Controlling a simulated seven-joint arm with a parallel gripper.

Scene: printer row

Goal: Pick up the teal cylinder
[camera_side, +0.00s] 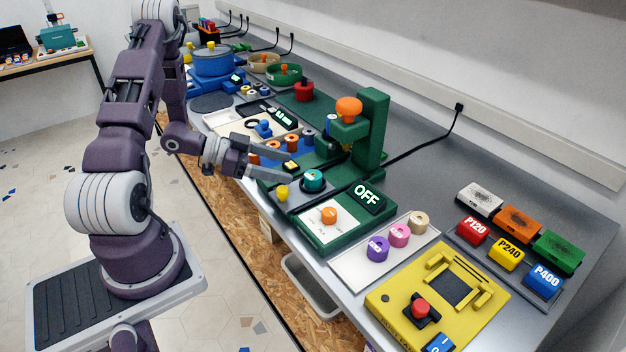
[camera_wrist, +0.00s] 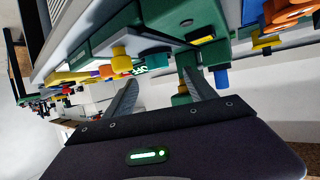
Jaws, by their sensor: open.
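The teal cylinder (camera_side: 314,179) stands on a dark round spot on the plate of the green press-like machine (camera_side: 372,130). In the wrist view the teal cylinder (camera_wrist: 155,57) shows partly, beyond and between my fingertips. My gripper (camera_side: 290,164) is open, with nothing between its fingers, to the left of the cylinder and a little above it. The fingers point toward it in the side view. In the wrist view my gripper (camera_wrist: 160,77) shows both fingers spread apart.
A yellow knob (camera_side: 282,192) sits at the machine's front edge, left of the cylinder. An orange knob (camera_side: 329,215) and an OFF display (camera_side: 367,196) are on the green box to the right. The green column rises behind. Several coloured spools (camera_side: 398,235) stand on a white tray.

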